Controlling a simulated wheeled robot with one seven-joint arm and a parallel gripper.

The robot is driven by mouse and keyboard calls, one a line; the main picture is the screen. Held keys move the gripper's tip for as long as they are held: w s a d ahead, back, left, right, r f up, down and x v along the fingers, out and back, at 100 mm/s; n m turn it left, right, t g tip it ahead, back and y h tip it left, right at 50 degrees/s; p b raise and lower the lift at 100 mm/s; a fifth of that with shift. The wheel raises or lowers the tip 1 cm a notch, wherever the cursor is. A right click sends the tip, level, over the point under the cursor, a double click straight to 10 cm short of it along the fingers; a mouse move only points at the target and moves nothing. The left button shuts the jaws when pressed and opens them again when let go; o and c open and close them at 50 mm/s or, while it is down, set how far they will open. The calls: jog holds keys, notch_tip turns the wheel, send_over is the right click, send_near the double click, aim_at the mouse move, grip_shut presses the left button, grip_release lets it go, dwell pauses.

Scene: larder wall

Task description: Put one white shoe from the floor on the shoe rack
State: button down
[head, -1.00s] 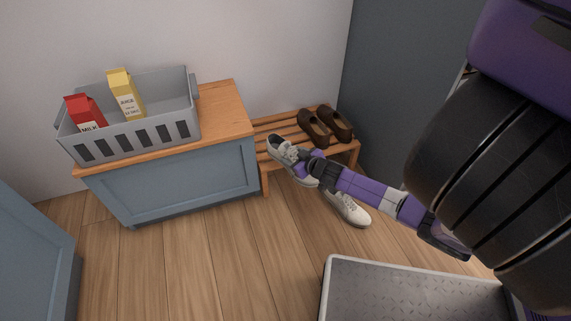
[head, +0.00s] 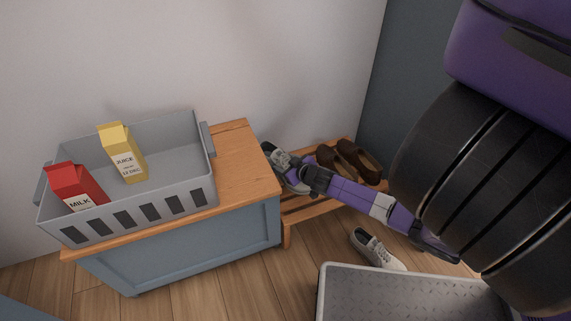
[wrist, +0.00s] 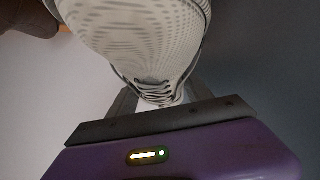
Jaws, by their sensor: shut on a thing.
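A white shoe (head: 272,153) is held in my gripper (head: 290,168) at the left part of the wooden shoe rack (head: 310,208). In the wrist view the white shoe (wrist: 140,40) fills the top middle, between the fingers of my gripper (wrist: 155,100). The gripper hides part of the shoe in the head view, and I cannot tell whether the shoe touches the slats. A second white shoe (head: 372,247) lies on the floor in front of the rack.
A pair of brown shoes (head: 350,160) stands on the rack's right part. Left of the rack is a blue cabinet (head: 200,248) with a wooden top, bearing a grey crate (head: 130,215) with a red milk carton (head: 76,186) and a yellow juice carton (head: 122,152).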

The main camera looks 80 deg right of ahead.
jog(key=shift+w+d, duration=0.25)
jog(key=shift+d, duration=0.05)
jog(key=shift+f, duration=0.2)
notch_tip(320, 180, down, 6)
jog(key=b, duration=0.6)
jog(key=shift+f, duration=0.2)
jog(key=shift+f+b, duration=0.5)
jog(key=shift+f, duration=0.05)
jog(key=shift+c, duration=1.8)
grip_release()
